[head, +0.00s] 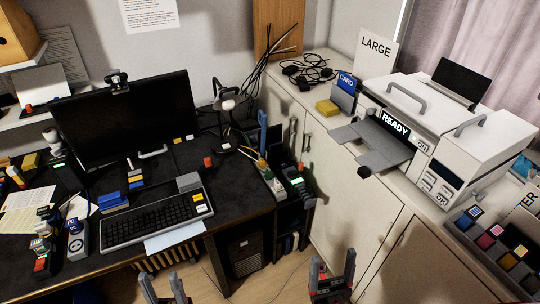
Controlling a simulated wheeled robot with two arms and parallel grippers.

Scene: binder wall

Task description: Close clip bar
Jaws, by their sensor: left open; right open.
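I cannot pick out a clip bar for certain. A white printer-like machine (405,90) stands on the cabinet top at the right. It has a "READY" sign, "ON" labels, a grey front tray (383,150) and two grey bar handles, one on the upper lid (408,96) and one on the right section (470,124). My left gripper (161,277) is at the bottom edge, left of centre, open and empty. My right gripper (333,262) is at the bottom, right of centre, open and empty in front of the white cabinets. Both are well away from the machine.
A dark desk (175,165) at the left holds a monitor (125,115), a keyboard (155,218) and small items. White cabinets (340,170) run below the machine. Loose black cables (308,72) lie behind. A rack of coloured cartridges (490,242) is at the right.

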